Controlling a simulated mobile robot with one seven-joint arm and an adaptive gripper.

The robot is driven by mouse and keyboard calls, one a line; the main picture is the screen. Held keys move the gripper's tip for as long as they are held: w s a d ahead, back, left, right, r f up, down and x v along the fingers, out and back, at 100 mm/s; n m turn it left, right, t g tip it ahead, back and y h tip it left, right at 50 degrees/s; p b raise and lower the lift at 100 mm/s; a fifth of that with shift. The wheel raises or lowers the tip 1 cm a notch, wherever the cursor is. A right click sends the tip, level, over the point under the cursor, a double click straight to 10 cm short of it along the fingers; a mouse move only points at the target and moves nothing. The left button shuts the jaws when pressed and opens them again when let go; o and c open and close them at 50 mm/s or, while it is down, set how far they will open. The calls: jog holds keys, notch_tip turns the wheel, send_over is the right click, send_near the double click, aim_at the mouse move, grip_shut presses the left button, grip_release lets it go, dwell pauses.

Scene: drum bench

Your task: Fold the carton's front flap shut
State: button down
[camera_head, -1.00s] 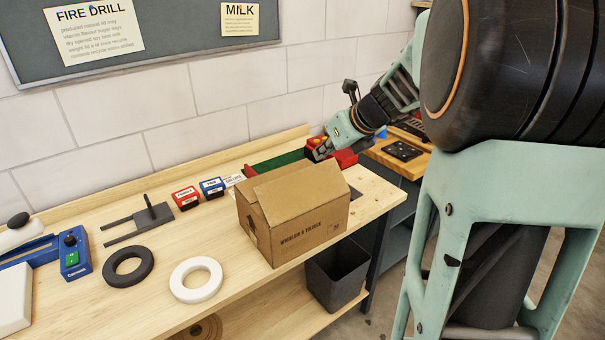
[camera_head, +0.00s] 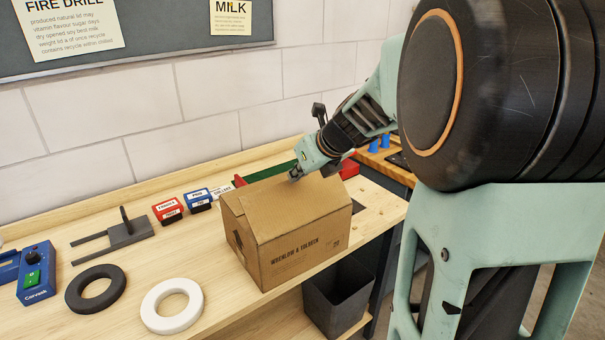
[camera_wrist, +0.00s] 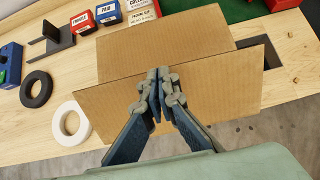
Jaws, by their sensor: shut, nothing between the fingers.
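The brown cardboard carton (camera_head: 300,257) stands on the bench with printed lettering on its front face. Its top panels slope. In the wrist view one cardboard flap (camera_wrist: 225,88) lies across the middle, its far edge slanting up to the right, and another panel (camera_wrist: 165,48) shows beyond that edge. My gripper (camera_head: 295,178) is at the carton's top, by the far edge of the panels in the head view. In the wrist view my gripper (camera_wrist: 157,78) is shut and empty, its fingertips over the nearer flap. Contact with the flap cannot be told.
A white ring (camera_head: 172,306) and a black ring (camera_head: 96,289) lie left of the carton. Red (camera_head: 167,210) and blue (camera_head: 197,200) boxes and a grey forked stand (camera_head: 124,234) are behind them. A dark bin (camera_head: 338,295) stands below the bench's front edge.

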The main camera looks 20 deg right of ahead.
aim_at(284, 186)
jog(key=shift+w+a+f, duration=0.15)
jog(key=shift+w+f, duration=0.25)
jog(key=shift+f, duration=0.1)
jog(key=shift+w+a+f, duration=0.1)
jog(key=shift+w+f, duration=0.15)
jog(key=shift+w, duration=0.2)
jog(key=shift+p+x, duration=0.4)
jog(key=shift+x, duration=2.8)
jog(key=shift+s+f, duration=0.2)
